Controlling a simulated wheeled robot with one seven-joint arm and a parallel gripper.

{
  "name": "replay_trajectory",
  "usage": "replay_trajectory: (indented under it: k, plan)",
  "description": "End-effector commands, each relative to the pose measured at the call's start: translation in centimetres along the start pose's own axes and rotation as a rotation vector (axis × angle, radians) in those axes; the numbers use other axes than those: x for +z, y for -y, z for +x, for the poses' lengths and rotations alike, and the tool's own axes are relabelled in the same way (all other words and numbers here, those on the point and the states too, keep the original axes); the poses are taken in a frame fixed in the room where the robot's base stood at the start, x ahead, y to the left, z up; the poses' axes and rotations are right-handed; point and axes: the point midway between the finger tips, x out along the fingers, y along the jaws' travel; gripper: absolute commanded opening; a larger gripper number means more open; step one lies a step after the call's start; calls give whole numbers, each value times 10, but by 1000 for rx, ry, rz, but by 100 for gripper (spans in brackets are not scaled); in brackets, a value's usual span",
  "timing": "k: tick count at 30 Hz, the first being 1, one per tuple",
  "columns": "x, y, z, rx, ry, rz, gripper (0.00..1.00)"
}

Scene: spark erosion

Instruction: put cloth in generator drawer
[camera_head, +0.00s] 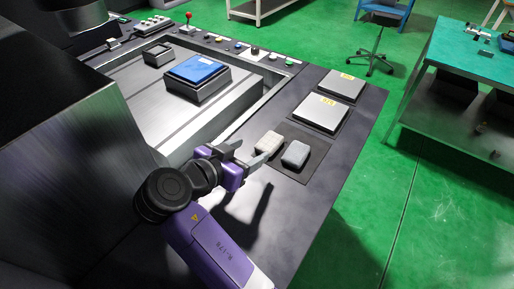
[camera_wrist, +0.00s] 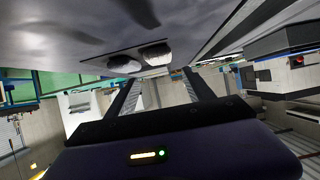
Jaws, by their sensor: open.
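Two small rounded pads lie side by side on a dark square mat (camera_head: 315,161) on the machine's ledge. One is beige (camera_head: 268,143), the other grey-blue (camera_head: 295,154). Either could be the folded cloth; I cannot tell which. My gripper (camera_head: 251,152) is open and empty, just left of the beige pad, its fingers pointing towards the pads. In the wrist view both pads show beyond the open fingertips (camera_wrist: 162,72). I cannot make out a generator drawer in either view.
Two grey plates with yellow labels (camera_head: 341,85) (camera_head: 320,113) sit on the ledge behind the mat. A blue-topped block (camera_head: 197,71) stands in the machine's work tank. A row of buttons (camera_head: 239,45) runs along the back. Green floor and a workbench (camera_head: 462,52) are at right.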

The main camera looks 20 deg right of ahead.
Motion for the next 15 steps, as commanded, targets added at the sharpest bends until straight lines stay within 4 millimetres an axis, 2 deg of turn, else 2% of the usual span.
replay_trajectory:
  k: [3,6,8,11,15]
  plan:
    - [-1,-1,-7,2,0,4,64]
    - [-14,-8,2,31,0,22,64]
    - [-31,-13,13,56,-3,49,64]
    - [-69,-18,29,90,-17,96,64]
    - [-110,-10,51,86,13,137,64]
